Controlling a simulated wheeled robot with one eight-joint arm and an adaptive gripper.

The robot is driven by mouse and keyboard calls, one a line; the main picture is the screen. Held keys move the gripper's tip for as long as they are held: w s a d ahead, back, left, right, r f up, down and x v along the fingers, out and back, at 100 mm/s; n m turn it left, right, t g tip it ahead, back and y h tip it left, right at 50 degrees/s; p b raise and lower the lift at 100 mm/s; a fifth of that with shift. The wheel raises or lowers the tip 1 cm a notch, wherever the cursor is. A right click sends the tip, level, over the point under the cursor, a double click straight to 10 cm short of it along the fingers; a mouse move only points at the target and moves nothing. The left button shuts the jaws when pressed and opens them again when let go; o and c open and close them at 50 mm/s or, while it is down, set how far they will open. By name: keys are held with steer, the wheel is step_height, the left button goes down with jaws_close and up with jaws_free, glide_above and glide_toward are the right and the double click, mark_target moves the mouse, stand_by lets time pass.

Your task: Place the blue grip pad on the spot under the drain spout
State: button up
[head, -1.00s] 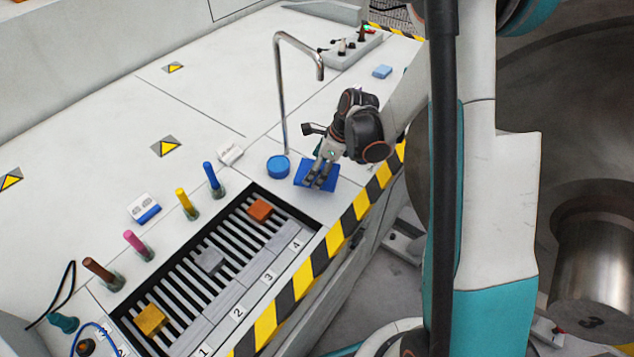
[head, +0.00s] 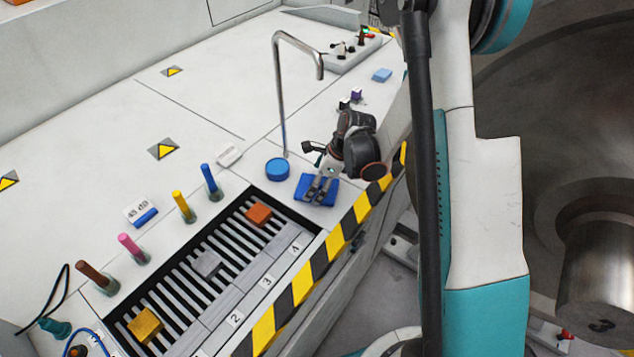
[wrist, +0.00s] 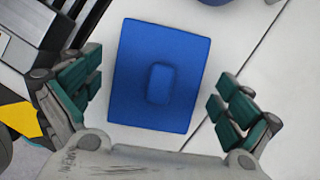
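The blue grip pad (head: 303,187) is a flat blue rectangle with a small raised block on top. It appears to lie flat on the white bench, beside the grate's far end. I cannot make out a spot marking beneath the pad. My gripper (head: 321,190) is over the pad. In the wrist view, my gripper (wrist: 162,92) is open, its green-padded fingers apart on either side of the pad (wrist: 135,75), with gaps to its edges.
A round blue disc (head: 277,169) stands left of the pad near the pipe's foot. The slatted grate (head: 222,288) holds orange, grey and yellow blocks. Several coloured pegs (head: 184,206) stand along its far side. A light-blue block (head: 382,75) lies farther back. The striped edge (head: 337,243) is close.

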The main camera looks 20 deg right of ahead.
stand_by(0.3)
steer(key=s+r+n+t+h+p, duration=0.1)
steer(key=s+r+n, duration=0.25)
steer(key=r, duration=0.55)
steer(key=s+d+r+n+p, duration=0.1)
steer(key=s+r+n+p, duration=0.2)
steer(key=r, duration=0.5)
steer(key=s+r+n+t+h, duration=0.1)
steer(key=s+r+n, duration=0.3)
steer(key=r, duration=0.5)
steer(key=s+r+n+t+h, duration=0.1)
steer(key=s+r+n, duration=0.2)
steer(key=s+n, duration=0.3)
steer(key=s+a+r+n+t, duration=0.1)
steer(key=s+r+n+t, duration=0.1)
steer(key=s+n, duration=0.4)
steer(key=shift+s+r+n+h, duration=0.25)
steer(key=shift+r+n+h, duration=0.2)
steer(key=shift+n, duration=0.5)
